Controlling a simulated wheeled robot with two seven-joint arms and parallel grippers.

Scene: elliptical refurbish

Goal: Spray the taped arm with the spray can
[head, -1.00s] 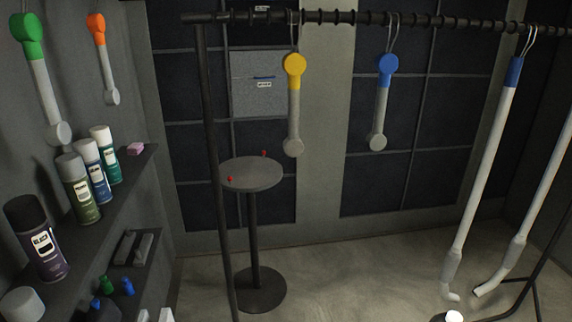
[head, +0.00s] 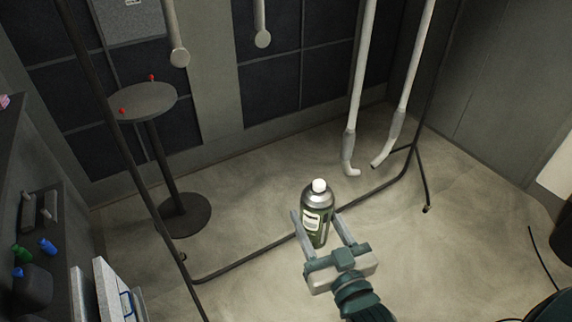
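A dark green spray can (head: 315,228) with a white cap and pale label stands roughly upright between the fingers of my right gripper (head: 322,224), which is shut on it. The can is above the floor near the middle. Two long white arms (head: 362,75) (head: 414,75) hang behind it, with bent lower ends. Two shorter grey arms (head: 173,35) (head: 261,22) hang further left; only their lower ends show. The upper parts of the hanging arms are out of the picture, so I cannot tell which is taped. My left gripper is not in view.
A round table (head: 143,102) with two red bits on top stands at the left. The black rack's base bar (head: 250,253) crosses the floor behind the can. A shelf (head: 30,160) with small bottles is at the left edge.

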